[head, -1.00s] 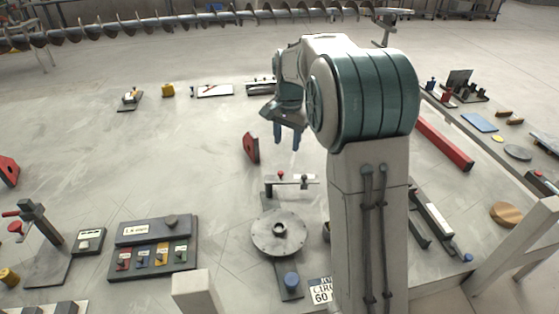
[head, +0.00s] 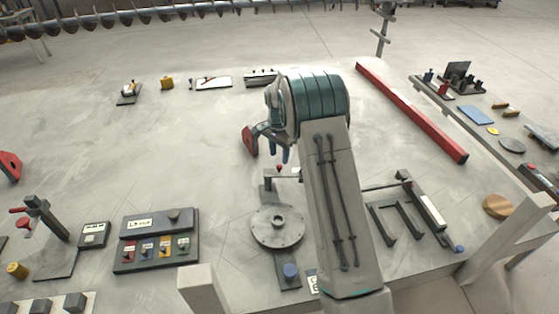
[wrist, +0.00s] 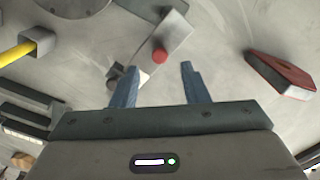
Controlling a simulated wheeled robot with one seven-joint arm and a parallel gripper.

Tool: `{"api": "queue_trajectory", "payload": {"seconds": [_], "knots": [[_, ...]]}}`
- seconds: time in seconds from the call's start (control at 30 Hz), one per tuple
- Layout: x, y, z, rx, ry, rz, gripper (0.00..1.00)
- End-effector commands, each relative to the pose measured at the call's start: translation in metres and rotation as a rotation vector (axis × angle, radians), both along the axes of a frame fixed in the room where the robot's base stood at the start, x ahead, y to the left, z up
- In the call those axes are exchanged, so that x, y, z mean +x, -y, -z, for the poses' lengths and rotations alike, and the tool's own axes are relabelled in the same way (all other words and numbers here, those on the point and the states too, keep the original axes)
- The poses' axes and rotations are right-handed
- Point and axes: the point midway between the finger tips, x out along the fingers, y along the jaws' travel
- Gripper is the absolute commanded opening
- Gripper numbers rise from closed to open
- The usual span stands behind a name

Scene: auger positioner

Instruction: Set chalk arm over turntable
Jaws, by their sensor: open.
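The turntable (head: 278,229) is a round grey disc with a raised hub, and its edge shows at the top of the wrist view (wrist: 75,4). The chalk arm (head: 290,174) is a pale bar with a red knob (head: 279,168) just beyond the turntable. In the wrist view the pale bar (wrist: 178,38) lies at a slant, with the red knob (wrist: 160,56) ahead of the gap between my fingers. My gripper (wrist: 158,86) is open and empty, its fingers apart and clear of the knob. My arm hides the bar's right end in the head view.
A red wedge-shaped block (head: 249,140) stands close left of my gripper. A yellow rod in a grey holder (wrist: 36,42) is at the wrist view's left. Dark brackets (head: 400,222) lie right of my arm. A control panel (head: 156,240) is at left.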

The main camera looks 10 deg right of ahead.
Motion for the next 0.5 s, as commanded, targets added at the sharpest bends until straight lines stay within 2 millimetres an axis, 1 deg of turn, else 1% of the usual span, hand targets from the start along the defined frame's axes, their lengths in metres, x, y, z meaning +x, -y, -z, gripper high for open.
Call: {"api": "queue_trajectory", "payload": {"seconds": [0.1,0.2,0.33,0.5], "knots": [[-0.001,0.000,0.020,0.001,-0.003,0.000,0.41],[0.000,0.000,0.032,0.000,-0.001,0.000,0.41],[0.000,0.001,0.042,-0.001,-0.001,0.001,0.41],[0.000,0.000,0.045,0.000,0.001,0.000,0.41]]}}
